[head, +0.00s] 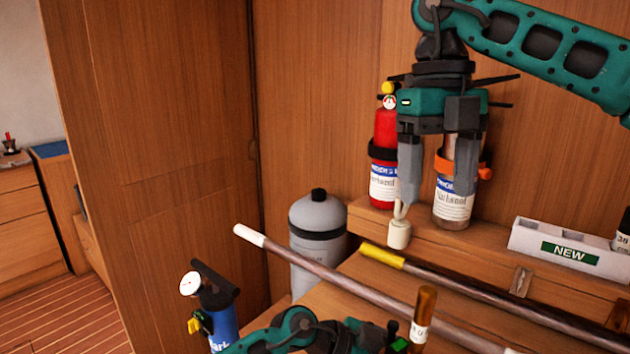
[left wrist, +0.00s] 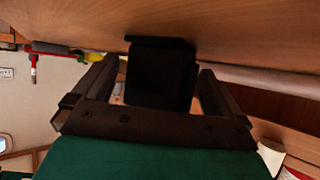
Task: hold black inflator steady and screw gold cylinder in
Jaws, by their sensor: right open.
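My right gripper (head: 438,195) comes down from the upper right of the head view. Its jaws are apart with nothing gripped, in front of the shelf bottles. A gold-brown cylinder (head: 423,312) with a white label stands upright at the bottom of the head view, well below the right gripper. A black block-like body (left wrist: 160,75), which may be the black inflator, shows between the fingers of my left gripper (left wrist: 160,68) in the left wrist view. Whether the fingers touch it is unclear. The left arm crosses the bottom of the head view; its fingers are hidden there.
A red bottle (head: 383,150) and an orange-collared bottle (head: 453,205) stand on the shelf behind the right gripper. Two long poles, one white-tipped (head: 330,285) and one yellow-banded (head: 470,288), lie across the bench. A grey tank (head: 317,225) and a gauge-topped blue cylinder (head: 222,322) stand left.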

